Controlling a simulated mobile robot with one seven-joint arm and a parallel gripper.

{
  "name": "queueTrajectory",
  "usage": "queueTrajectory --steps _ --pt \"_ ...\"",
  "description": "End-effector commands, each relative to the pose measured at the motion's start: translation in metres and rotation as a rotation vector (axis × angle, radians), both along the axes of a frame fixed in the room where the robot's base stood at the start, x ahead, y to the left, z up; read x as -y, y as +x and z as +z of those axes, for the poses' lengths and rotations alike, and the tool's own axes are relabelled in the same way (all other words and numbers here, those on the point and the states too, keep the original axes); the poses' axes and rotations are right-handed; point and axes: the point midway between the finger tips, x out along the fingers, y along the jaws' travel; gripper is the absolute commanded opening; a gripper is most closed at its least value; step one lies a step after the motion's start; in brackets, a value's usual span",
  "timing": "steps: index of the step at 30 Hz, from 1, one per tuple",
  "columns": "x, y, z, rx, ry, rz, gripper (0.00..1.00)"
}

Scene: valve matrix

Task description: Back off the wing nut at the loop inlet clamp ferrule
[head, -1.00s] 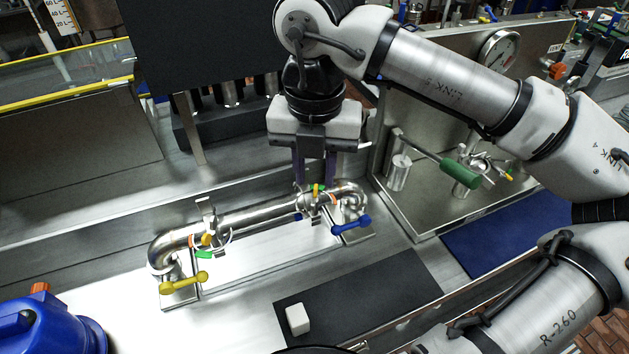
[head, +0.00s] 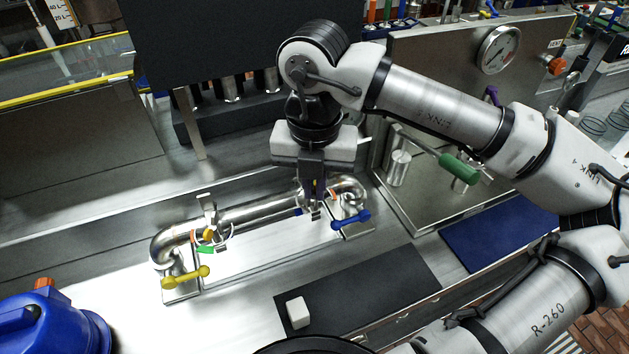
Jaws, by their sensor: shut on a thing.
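A polished pipe loop (head: 255,216) lies across a bright plate, with a bent elbow at each end. My gripper (head: 314,192) points down over the clamp near the right end of the loop. It is shut on the wing nut there, which its fingers mostly hide. The ferrule under it is also largely hidden. A second clamp (head: 210,215) sits near the left end, with a yellow wing nut (head: 208,234) and a green tag (head: 206,249). I cannot read which clamp is labelled inlet.
A blue handle (head: 350,218) stands close right of my gripper, and a yellow handle (head: 186,277) at the left end. A black mat (head: 365,285) with a white block (head: 298,313) lies in front. A panel with a green-handled lever (head: 458,168) stands to the right.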

Motion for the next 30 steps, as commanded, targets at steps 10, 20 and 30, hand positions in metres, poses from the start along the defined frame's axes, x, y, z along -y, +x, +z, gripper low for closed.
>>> queueTrajectory --steps 10,20,30 --pt "-0.0001 0.0001 -0.0022 0.001 0.000 0.054 0.00" --pt "-0.0003 0.0003 -0.0050 0.001 0.000 0.288 0.00" --pt "-0.0007 0.0003 -0.0036 0.001 0.001 0.614 0.00"
